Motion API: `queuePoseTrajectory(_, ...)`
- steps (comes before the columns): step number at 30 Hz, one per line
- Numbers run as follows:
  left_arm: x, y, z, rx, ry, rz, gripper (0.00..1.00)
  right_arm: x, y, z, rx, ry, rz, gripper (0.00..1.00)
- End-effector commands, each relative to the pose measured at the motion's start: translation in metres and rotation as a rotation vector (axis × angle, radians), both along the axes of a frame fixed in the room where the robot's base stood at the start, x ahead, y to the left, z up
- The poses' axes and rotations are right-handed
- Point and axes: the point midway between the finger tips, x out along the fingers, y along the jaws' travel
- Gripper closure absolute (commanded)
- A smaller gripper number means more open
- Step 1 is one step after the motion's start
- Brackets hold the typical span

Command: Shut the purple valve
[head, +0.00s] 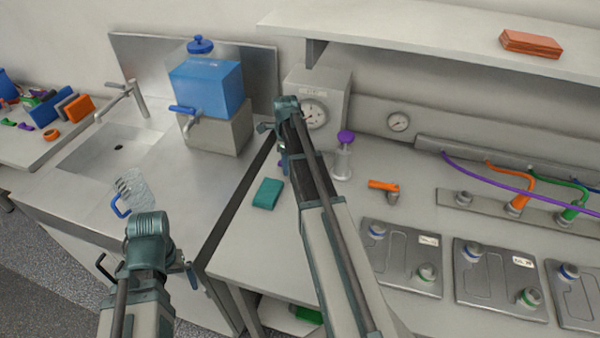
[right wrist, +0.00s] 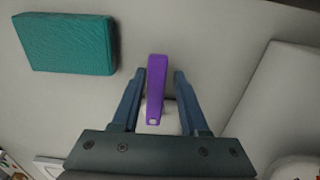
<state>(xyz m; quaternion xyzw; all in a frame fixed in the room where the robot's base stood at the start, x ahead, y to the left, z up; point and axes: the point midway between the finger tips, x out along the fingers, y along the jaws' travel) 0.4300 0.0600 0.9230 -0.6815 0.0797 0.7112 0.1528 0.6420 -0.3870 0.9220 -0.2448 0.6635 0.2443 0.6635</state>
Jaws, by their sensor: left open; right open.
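The purple valve shows its flat purple lever (right wrist: 157,85) in the right wrist view, with a pale round body partly visible beneath it. In the head view only a bit of purple (head: 283,161) shows beside my right arm. My right gripper (right wrist: 160,73) is open, with one finger on each side of the lever and a gap on both sides. In the head view my right gripper (head: 281,140) is mostly hidden by its own wrist. My left gripper (head: 188,276) is low at the left, in front of the sink counter, open, its fingers mostly hidden.
A teal block (head: 267,193) lies on the bench beside the valve. A purple-topped bottle (head: 343,160) and an orange-handled valve (head: 385,189) stand to the right. A gauge box (head: 328,85) is behind. A glass jug (head: 133,187) stands by the sink.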

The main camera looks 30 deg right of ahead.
Motion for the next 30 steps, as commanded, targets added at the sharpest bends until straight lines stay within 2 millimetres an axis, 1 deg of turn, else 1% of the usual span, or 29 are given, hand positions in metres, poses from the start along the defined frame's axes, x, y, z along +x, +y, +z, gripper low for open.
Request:
queuePoseTrajectory(5, 0.000, 0.000, 0.013, 0.000, 0.000, 0.000, 0.00, 0.000, 0.000, 0.013, 0.000, 0.000, 0.000, 0.56)
queuePoseTrajectory(22, 0.000, 0.000, 0.078, 0.000, 0.000, -0.001, 0.00, 0.002, -0.002, 0.078, 0.001, 0.001, 0.000, 0.56)
queuePoseTrajectory(25, 0.000, 0.000, 0.082, 0.000, 0.000, -0.001, 0.00, 0.003, -0.003, 0.082, 0.001, 0.001, 0.000, 0.56)
queuePoseTrajectory(30, 0.000, 0.000, 0.080, 0.000, 0.000, -0.001, 0.00, 0.003, -0.003, 0.080, 0.001, 0.001, 0.000, 0.56)
